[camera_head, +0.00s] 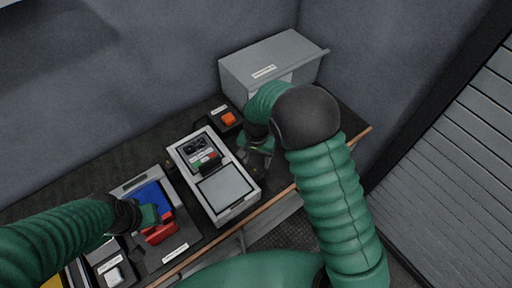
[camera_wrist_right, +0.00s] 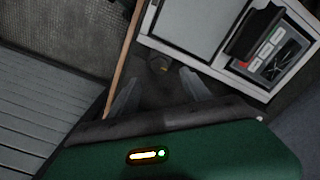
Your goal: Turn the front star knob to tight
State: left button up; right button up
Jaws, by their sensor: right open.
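My right gripper (camera_head: 257,160) is over the dark bench top, just right of the white-framed panel. In the right wrist view its two fingers (camera_wrist_right: 160,92) are spread apart with nothing between their tips. A small dark rounded thing with a yellowish mark (camera_wrist_right: 157,64) sits on the bench just beyond the fingertips, beside the panel's edge. It looks like the star knob, but its shape and setting are too dark to tell. My left gripper (camera_head: 145,214) is by a red block (camera_head: 160,230) at the lower left; its jaws are too small to read.
The white-framed panel (camera_head: 250,203) has a grey plate and a dark display. An orange button box (camera_head: 229,118) and a grey cabinet (camera_head: 270,62) stand behind. A blue tray (camera_head: 153,196) is at left. The bench's wooden front edge (camera_head: 270,203) runs close to my right gripper.

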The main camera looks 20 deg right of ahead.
notch_tip(320, 180, up, 10)
jog(key=b, duration=0.1)
jog(key=shift+r, duration=0.2)
jog(key=s+d+f+n+t+b, duration=0.1)
jog(key=s+d+f+n, duration=0.1)
jog(key=s, duration=0.5)
jog(key=s+d+f+n+t+b, duration=0.1)
jog(key=s+d+f+n, duration=0.1)
jog(key=s, duration=0.6)
jog(key=shift+d+f+n+t, duration=0.35)
jog(key=shift+d+n, duration=0.3)
jog(key=shift+n, duration=0.55)
jog(key=shift+s+r, duration=0.1)
jog(key=shift+s, duration=0.2)
jog(key=shift+w, duration=0.15)
